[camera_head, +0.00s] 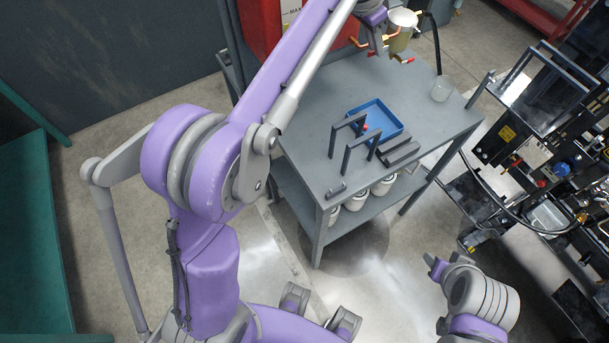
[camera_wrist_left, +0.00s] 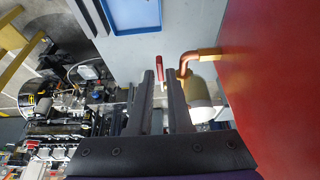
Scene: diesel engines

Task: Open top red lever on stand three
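My left gripper (camera_head: 378,45) is above the back of the grey stand, beside a tan cylindrical cup (camera_head: 402,34) with copper pipes. In the left wrist view its two dark fingers (camera_wrist_left: 161,100) are apart with nothing held between them. A red lever (camera_wrist_left: 159,68) shows just beyond the fingertips, in line with the gap. A copper elbow pipe (camera_wrist_left: 190,60) and the tan cup (camera_wrist_left: 203,96) are to its right. In the head view a small red lever tip (camera_head: 407,60) shows below the cup. My right arm is at the lower right; its finger state is unclear.
The grey stand (camera_head: 335,100) carries a blue tray (camera_head: 382,112), dark handles and a clear cup (camera_head: 442,89). White containers (camera_head: 383,186) are on its lower shelf. A large red tank (camera_head: 262,25) is close to the left gripper. A dark engine assembly (camera_head: 540,160) fills the right.

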